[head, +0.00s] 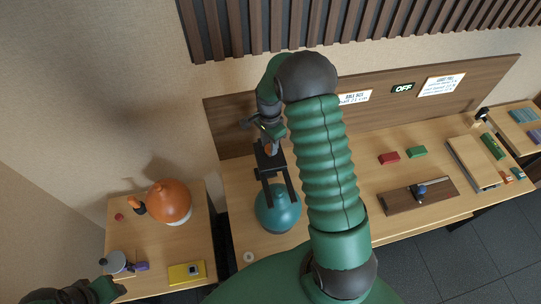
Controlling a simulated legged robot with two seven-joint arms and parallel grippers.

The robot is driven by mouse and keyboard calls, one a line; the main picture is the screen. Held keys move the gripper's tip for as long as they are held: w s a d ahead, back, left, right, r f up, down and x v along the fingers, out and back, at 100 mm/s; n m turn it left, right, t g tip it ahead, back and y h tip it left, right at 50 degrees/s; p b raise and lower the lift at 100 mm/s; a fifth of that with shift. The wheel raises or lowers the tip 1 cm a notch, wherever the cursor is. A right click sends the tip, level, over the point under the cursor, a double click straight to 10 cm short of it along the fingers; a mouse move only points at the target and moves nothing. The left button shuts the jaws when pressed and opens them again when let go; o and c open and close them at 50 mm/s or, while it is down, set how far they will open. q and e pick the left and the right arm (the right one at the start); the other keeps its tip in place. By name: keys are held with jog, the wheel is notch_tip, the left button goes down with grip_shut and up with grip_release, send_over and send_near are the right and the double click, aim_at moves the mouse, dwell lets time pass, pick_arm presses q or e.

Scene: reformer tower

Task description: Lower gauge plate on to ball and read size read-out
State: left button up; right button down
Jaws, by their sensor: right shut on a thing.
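The teal ball (278,212) rests near the left end of the long wooden bench. Its top narrows between the two black fingers of my right gripper (278,198). The fingers reach down on both sides of this top, and the gripper is shut on it. I cannot make out the gauge plate separately. A white label headed "BALL SIZE" (357,97) is on the back board, partly hidden by my right arm. The dark sign (403,87) beside it reads OFF.
Red (389,158) and green (417,152) blocks and a brown board (417,197) lie on the bench at right. My right arm hides the bench middle.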

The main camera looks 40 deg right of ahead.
jog(key=shift+w+d, duration=0.1)
jog(key=shift+w, duration=0.05)
jog(key=shift+f+b, duration=0.9)
jog(key=shift+f, duration=0.5)
